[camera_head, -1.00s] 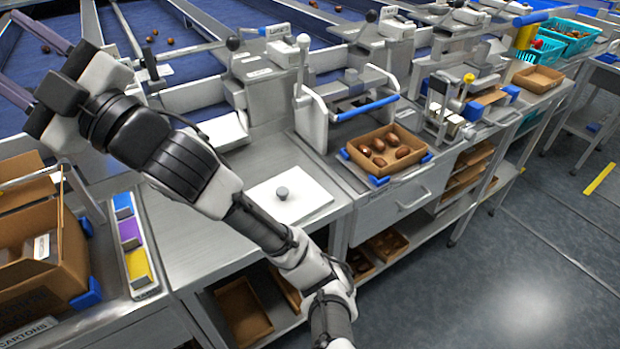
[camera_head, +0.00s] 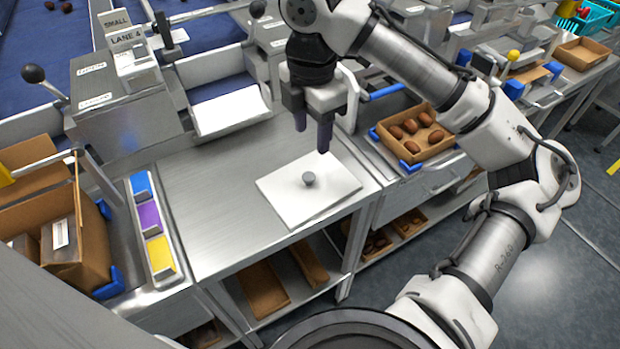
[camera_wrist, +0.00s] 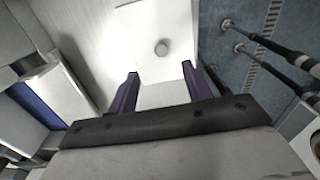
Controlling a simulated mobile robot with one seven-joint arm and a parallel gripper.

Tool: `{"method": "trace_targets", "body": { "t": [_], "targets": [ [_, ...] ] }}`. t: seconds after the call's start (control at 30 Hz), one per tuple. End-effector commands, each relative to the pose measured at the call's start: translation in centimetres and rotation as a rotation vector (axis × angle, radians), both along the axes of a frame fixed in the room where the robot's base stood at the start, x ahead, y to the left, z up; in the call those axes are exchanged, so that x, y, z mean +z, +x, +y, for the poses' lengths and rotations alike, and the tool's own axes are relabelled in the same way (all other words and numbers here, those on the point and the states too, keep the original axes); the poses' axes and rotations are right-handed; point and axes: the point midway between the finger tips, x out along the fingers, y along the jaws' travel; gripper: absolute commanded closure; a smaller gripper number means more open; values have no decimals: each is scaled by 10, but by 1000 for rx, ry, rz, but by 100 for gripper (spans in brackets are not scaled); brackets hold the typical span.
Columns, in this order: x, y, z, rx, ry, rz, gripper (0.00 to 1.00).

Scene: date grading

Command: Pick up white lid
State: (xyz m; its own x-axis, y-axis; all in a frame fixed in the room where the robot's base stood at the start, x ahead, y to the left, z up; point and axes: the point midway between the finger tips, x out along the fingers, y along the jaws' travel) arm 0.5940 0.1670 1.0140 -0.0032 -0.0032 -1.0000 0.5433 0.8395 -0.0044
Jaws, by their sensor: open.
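The white lid (camera_head: 287,196) is a flat square plate with a round grey knob (camera_head: 308,179) in its middle. It lies on the metal bench near the front right edge. My gripper (camera_head: 314,140) points down just behind and above the lid, apart from it. The fingers are spread and nothing is between them. In the wrist view the lid (camera_wrist: 140,30) and its knob (camera_wrist: 161,48) show ahead of and between the two dark fingers of my gripper (camera_wrist: 164,85).
An open carton of dates (camera_head: 390,147) stands right of the lid. A strip of blue, purple and yellow blocks (camera_head: 150,218) and a cardboard box (camera_head: 85,245) are at the left. A label post marked LANE 4 (camera_head: 127,40) rises behind. The bench left of the lid is bare.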

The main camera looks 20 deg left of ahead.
Motion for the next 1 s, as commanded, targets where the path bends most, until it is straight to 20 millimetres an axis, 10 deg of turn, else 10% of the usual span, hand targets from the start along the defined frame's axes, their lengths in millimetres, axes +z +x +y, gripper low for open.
{"method": "trace_targets", "body": {
  "t": [0.7, 1.0],
  "targets": [
    [-93, -8, 2, -3, 2, -1, 50],
    [-103, -8, 3, -2, 3, -3, 50]
  ]
}}
